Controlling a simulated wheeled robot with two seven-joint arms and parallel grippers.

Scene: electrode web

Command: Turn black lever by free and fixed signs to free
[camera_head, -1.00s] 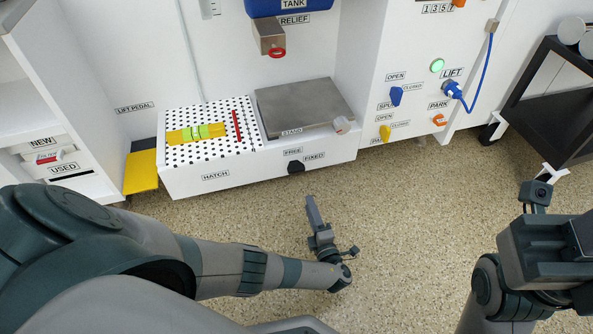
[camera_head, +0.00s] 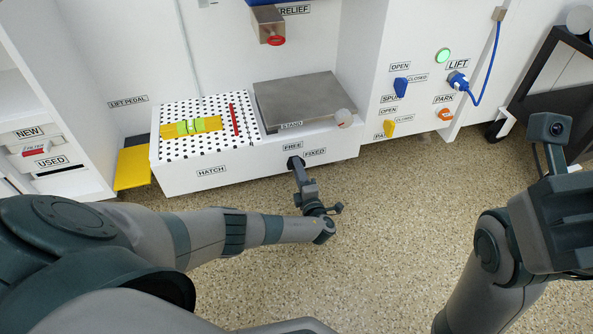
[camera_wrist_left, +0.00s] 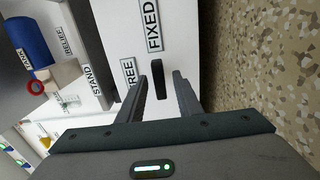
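The black lever (camera_wrist_left: 158,80) is a short rounded bar on the white cabinet front, by the FREE sign (camera_head: 292,146) and the FIXED sign (camera_head: 315,152). In the left wrist view, the FREE sign (camera_wrist_left: 129,74) and FIXED sign (camera_wrist_left: 153,25) are beside it. My left gripper (camera_head: 297,165) is at the cabinet front and hides most of the lever in the head view. In the left wrist view, my left gripper (camera_wrist_left: 167,70) is open, its fingertips on either side of the lever. Contact cannot be told. My right arm is at the right; its fingers do not show clearly.
The metal stand plate (camera_head: 300,100) is above the lever, with the perforated hatch top (camera_head: 175,140) to its left. A yellow pedal (camera_head: 133,168) is at the left. Blue, yellow and orange handles are on the right panel. The speckled floor (camera_head: 400,230) is clear.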

